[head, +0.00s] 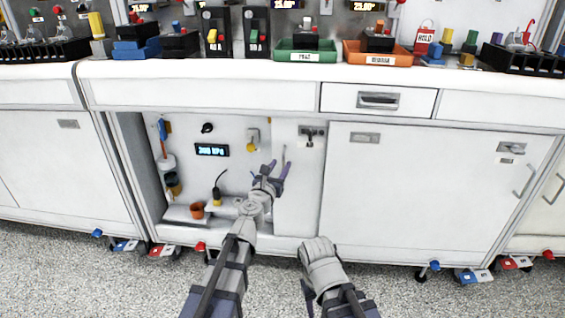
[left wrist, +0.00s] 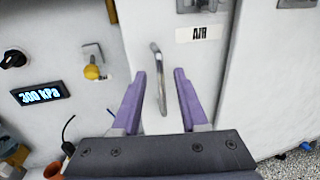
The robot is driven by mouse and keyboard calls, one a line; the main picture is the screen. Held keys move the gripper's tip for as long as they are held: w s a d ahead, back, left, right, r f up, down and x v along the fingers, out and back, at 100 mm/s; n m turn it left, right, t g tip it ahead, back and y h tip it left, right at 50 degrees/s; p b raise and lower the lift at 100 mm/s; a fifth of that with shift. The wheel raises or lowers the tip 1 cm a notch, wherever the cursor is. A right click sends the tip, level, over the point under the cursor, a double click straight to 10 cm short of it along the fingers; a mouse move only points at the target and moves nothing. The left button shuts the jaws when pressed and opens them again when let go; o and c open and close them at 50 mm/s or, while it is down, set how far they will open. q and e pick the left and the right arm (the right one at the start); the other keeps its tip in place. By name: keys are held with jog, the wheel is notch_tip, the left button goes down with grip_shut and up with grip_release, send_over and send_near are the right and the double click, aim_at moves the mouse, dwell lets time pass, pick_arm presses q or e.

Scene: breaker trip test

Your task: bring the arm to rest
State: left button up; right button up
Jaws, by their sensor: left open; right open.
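My left gripper (head: 270,176) reaches into the open cabinet bay below the counter. It is open; in the left wrist view its two purple fingers (left wrist: 162,98) stand apart with nothing held. A grey bar handle (left wrist: 157,72) on the white panel marked AIR appears just beyond and between the fingertips. I cannot tell whether they touch it.
A pressure display (head: 212,150) reading 300 kPa, a yellow knob (left wrist: 92,72) and a small orange pot (head: 198,210) are in the bay. The counter (head: 200,69) overhangs it. A green tray (head: 305,56) and an orange tray (head: 378,60) stand on top.

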pick_arm(q)
jog(key=v, duration=0.3)
jog(key=shift+s+a, duration=0.1)
jog(key=shift+s, duration=0.3)
